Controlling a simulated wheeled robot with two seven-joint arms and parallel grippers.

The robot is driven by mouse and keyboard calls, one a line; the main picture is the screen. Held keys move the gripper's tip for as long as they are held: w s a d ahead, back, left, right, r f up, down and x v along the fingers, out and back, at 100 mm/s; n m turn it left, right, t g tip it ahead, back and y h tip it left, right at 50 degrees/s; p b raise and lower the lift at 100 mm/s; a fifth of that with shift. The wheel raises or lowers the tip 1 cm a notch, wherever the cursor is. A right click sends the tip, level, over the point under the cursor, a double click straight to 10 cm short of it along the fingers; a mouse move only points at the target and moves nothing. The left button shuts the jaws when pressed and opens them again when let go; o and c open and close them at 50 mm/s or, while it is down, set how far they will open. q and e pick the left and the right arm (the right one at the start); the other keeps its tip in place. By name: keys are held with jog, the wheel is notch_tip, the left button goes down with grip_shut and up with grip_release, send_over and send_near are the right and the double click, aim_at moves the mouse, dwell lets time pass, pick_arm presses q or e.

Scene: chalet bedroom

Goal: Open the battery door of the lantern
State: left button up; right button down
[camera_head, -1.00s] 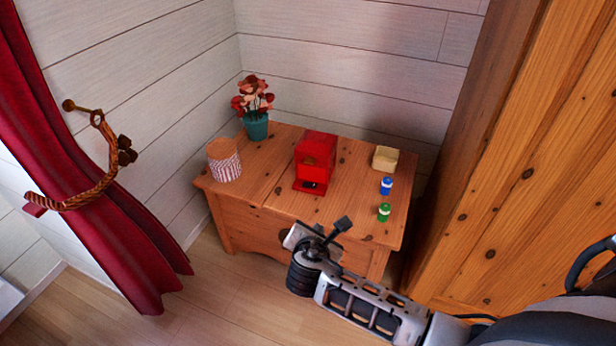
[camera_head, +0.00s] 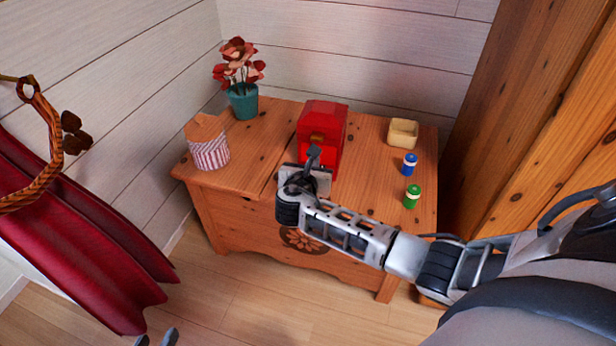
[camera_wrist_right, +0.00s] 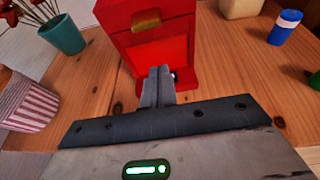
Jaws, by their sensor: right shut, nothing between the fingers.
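The red lantern (camera_head: 322,120) stands upright on the wooden chest. In the right wrist view, the lantern (camera_wrist_right: 118,50) shows a brass-coloured piece (camera_wrist_right: 147,20) above a brighter red front area (camera_wrist_right: 160,52). My right gripper (camera_head: 314,152) is shut and empty, its fingertips in front of the lantern's lower front; they also show in the right wrist view (camera_wrist_right: 160,70). They hide part of the lantern's front, and I cannot tell whether they touch it. The battery door's state is unclear. My left gripper (camera_head: 156,339) shows only two separated fingertips at the bottom edge, far from the lantern.
The wooden chest (camera_head: 240,190) also bears a potted flower (camera_head: 243,100), a striped container (camera_head: 210,153), a cream box (camera_head: 403,132), a blue cylinder (camera_head: 409,165) and a green cylinder (camera_head: 411,197).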

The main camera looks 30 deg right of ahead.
aim_at(322, 119)
jog(key=shift+b+x, duration=0.35)
jog(key=shift+x, duration=0.85)
notch_tip(322, 119, up, 3)
jog(key=shift+r+p, duration=0.1)
jog(key=shift+p, duration=0.2)
pick_arm(q)
jog(key=shift+d+r+t, duration=0.1)
jog(key=shift+r+t, duration=0.2)
pick_arm(e)
jog(key=shift+r, duration=0.4)
